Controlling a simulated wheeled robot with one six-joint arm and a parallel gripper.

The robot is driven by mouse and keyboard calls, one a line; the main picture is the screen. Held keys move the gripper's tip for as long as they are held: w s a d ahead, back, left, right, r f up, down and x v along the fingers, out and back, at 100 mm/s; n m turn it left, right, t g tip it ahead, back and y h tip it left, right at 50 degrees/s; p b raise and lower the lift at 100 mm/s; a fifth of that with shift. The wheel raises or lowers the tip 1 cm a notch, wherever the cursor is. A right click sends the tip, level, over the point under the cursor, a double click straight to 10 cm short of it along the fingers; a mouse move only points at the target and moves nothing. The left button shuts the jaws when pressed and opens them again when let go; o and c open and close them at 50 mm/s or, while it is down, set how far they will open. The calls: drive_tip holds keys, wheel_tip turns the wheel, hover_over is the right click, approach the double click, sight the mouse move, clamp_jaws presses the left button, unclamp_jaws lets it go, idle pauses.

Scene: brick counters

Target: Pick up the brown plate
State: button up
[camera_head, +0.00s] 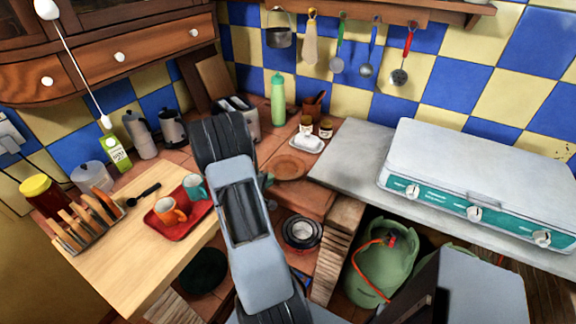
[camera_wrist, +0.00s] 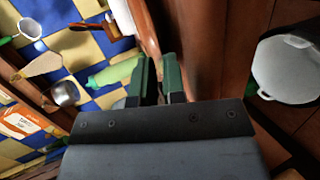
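The brown plate (camera_head: 288,167) lies flat near the front of the tiled counter, left of the grey slab. My arm reaches over the counter from the front and hides my gripper in the head view, except for a bit of green beside the plate's left edge. In the wrist view my gripper (camera_wrist: 158,78) shows two green fingers with a narrow gap between them, so it looks open. A reddish-brown edge runs up from the fingers in the wrist view; I cannot tell whether it is plate or counter.
Small jars on a white dish (camera_head: 307,143) stand just behind the plate. A green bottle (camera_head: 278,100) stands farther back. A red tray (camera_head: 180,208) with two cups is on the left. A stove (camera_head: 480,175) is on the right.

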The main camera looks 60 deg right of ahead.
sight(283, 173)
drive_tip(key=shift+x, duration=1.65)
drive_tip(key=shift+c, duration=0.3)
clamp_jaws()
drive_tip(key=shift+r, duration=0.15)
